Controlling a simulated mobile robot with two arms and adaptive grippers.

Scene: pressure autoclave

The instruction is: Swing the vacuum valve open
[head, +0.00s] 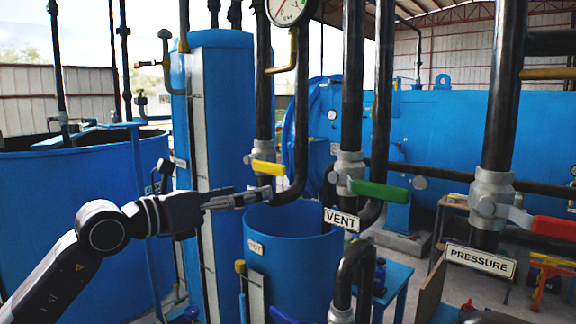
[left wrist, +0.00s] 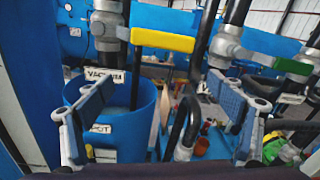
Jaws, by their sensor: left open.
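The vacuum valve has a yellow lever handle (head: 268,168) on a vertical black pipe in the head view. In the left wrist view, the yellow handle (left wrist: 162,40) points right from its grey valve body (left wrist: 106,28). The VACUUM sign (left wrist: 98,74) is partly covered by one finger. My left gripper (head: 240,198) is just below and left of the handle in the head view. In the left wrist view, my left gripper (left wrist: 162,88) is open and empty, with its fingers wide apart and the handle above the gap, not between the tips. My right gripper is not in view.
The green vent handle (head: 379,191) is close on the right, above the VENT sign (head: 341,220). The red pressure handle (head: 553,227) is farther right. A blue pot (head: 290,258) stands below. Black vertical pipes crowd the space around the valves.

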